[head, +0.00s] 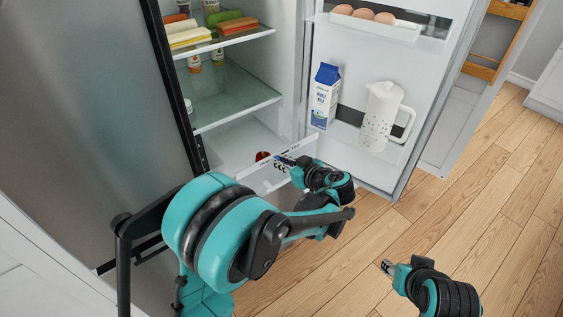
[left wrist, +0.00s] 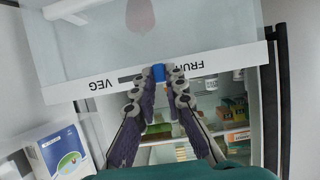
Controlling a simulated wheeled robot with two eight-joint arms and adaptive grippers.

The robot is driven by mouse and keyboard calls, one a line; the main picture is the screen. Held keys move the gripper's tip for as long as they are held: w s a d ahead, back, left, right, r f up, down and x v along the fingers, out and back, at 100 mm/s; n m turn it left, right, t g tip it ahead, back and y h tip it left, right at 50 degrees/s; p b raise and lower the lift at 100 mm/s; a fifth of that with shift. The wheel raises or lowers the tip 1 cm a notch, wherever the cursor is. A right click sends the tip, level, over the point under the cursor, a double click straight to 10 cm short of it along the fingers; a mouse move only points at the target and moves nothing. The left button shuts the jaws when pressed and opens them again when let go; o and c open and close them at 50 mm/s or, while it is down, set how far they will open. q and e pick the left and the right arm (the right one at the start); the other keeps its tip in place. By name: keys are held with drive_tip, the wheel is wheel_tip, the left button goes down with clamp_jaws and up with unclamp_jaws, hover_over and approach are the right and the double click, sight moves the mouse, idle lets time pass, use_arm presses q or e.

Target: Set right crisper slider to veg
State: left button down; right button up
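The crisper drawer front (head: 303,152) stands low in the open fridge. The left wrist view shows its white label strip (left wrist: 222,59) upside down, with VEG at the left and FRUIT at the right. The blue slider (left wrist: 159,73) is at the FRUIT end of its dark slot, with bare slot on the VEG side. My left gripper (head: 284,160) is at this strip; in the left wrist view its fingertips (left wrist: 160,76) close in on both sides of the slider and appear to touch it. My right gripper (head: 386,267) is over the floor, away from the fridge; its finger opening is unclear.
The open fridge door holds a milk carton (head: 324,96), a white pitcher (head: 380,115) and eggs (head: 364,13), right of my left gripper. Glass shelves (head: 225,104) with food are above the drawer. A red item (head: 262,156) is in the drawer. The wooden floor at right is clear.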

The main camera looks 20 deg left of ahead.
sight(288, 151)
use_arm(q)
drive_tip(key=shift+w+d, duration=0.85)
drive_tip(key=shift+w, duration=0.25)
drive_tip(key=shift+w+d, duration=0.85)
drive_tip(key=shift+w, duration=0.2)
drive_tip(key=c, duration=1.6)
unclamp_jaws()
drive_tip(key=shift+o, duration=0.2)
drive_tip(key=v, duration=1.2)
